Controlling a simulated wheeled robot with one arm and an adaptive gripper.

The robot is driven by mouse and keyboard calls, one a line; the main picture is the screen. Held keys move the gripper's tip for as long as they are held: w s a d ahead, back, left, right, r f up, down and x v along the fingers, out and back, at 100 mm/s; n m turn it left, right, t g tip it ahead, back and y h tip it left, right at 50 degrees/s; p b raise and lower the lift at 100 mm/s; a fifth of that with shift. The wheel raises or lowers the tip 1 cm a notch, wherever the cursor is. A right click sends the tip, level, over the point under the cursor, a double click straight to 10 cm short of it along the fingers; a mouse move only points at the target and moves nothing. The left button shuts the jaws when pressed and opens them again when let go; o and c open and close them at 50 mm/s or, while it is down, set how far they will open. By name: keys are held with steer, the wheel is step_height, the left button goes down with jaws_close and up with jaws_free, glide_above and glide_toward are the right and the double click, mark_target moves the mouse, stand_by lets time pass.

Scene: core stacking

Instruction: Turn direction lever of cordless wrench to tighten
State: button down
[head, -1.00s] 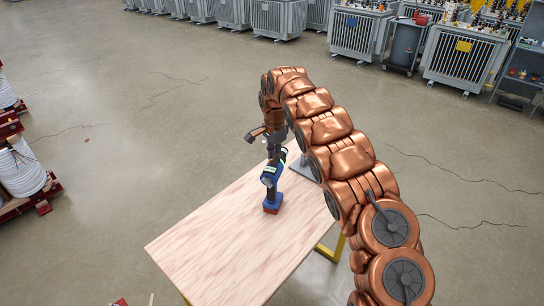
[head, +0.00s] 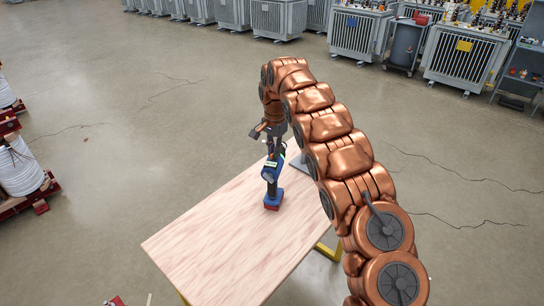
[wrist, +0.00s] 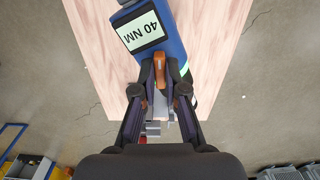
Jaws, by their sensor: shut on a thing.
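The cordless wrench (head: 271,173) stands upright on the wooden table (head: 215,236), with a blue body and a red base. In the wrist view its blue housing (wrist: 168,25) carries a display reading "40 NM". The orange direction lever (wrist: 160,73) sticks out below the display, between my fingertips. My gripper (wrist: 160,88) is shut on this lever, with one dark finger on each side. In the head view my gripper (head: 273,143) is at the top of the wrench, and the lever is too small to make out there.
A grey block or plate (head: 298,163) lies on the table just right of the wrench, partly behind my arm. The near-left part of the table is clear.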

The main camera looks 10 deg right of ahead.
steer(key=n+b, duration=0.2)
steer(key=n, duration=0.1)
steer(key=shift+f+n+b, duration=0.15)
steer(key=shift+n+b, duration=0.25)
steer(key=n+b, duration=0.1)
steer(key=n, duration=0.1)
steer(key=shift+n, duration=0.3)
steer(key=n+b, duration=0.2)
steer(key=n, duration=0.4)
steer(key=shift+r+n, duration=0.2)
steer(key=shift+n, duration=0.1)
steer(key=c, duration=1.2)
jaws_free()
